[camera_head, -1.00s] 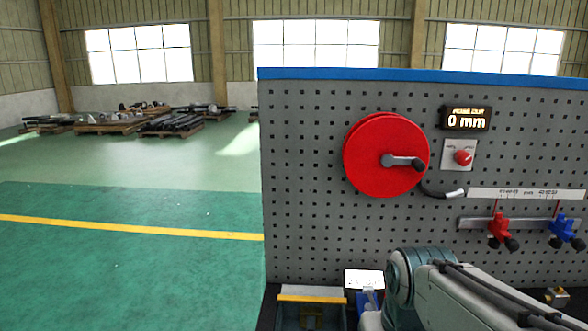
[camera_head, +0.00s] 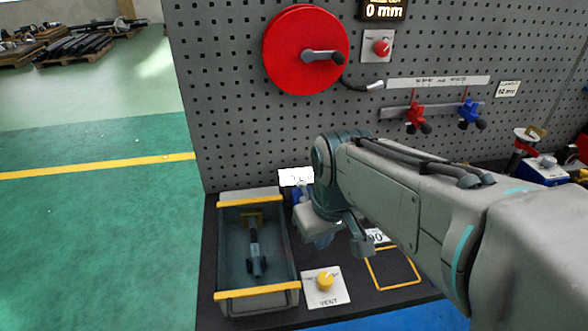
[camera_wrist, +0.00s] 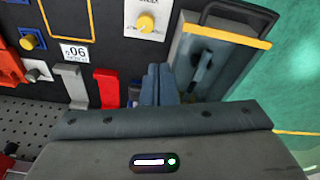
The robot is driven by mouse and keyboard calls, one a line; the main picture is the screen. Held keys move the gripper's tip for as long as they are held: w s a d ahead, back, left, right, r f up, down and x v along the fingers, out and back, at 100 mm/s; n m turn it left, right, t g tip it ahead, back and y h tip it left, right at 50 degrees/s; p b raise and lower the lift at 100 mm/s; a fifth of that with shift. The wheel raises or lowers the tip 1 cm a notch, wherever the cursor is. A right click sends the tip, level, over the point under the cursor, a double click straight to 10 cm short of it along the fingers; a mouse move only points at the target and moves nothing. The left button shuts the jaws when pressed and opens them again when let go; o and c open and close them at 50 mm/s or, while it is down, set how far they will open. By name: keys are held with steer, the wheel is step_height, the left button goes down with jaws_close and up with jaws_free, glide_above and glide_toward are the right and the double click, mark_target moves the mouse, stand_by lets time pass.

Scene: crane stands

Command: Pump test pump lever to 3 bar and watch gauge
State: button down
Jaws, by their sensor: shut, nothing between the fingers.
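A grey trough-like unit with yellow edge bars (camera_head: 291,262), which looks like the test pump, stands at the bench's left end. A dark blue-grey lever-like part (camera_head: 255,250) lies inside it; it also shows in the wrist view (camera_wrist: 203,68). A small white display (camera_head: 296,177), possibly the gauge, stands behind the trough's right corner; its reading is too small to tell. My gripper (camera_wrist: 158,78) points down at the bench, fingers together and empty, beside the trough and touching nothing I can make out. In the head view, my arm hides most of it.
A yellow vent knob (camera_head: 325,281) sits on a white plate right of the trough. A yellow square outline (camera_head: 393,284) marks the bench. A red reel (camera_head: 303,50) with a crank and red (camera_head: 416,117) and blue (camera_head: 470,113) clamps are on the pegboard. Green floor is free at left.

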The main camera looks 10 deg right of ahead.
steer(key=w+d+r+n+g+p, duration=0.1)
steer(key=w+r+n+g+p, duration=0.1)
steer(key=w+r+n, duration=0.2)
steer(key=w+d+r+n+g+p, duration=0.1)
steer(key=w+r+n, duration=0.4)
steer(key=w+n, duration=0.6)
steer(key=shift+w+d+g+p, duration=0.4)
steer(key=shift+w+d+g, duration=0.3)
steer(key=shift+g, duration=0.5)
steer(key=shift+f, duration=0.15)
steer(key=p+x, duration=0.1)
steer(key=x, duration=1.3)
steer(key=shift+a+p, duration=0.15)
steer(key=shift+p, duration=0.15)
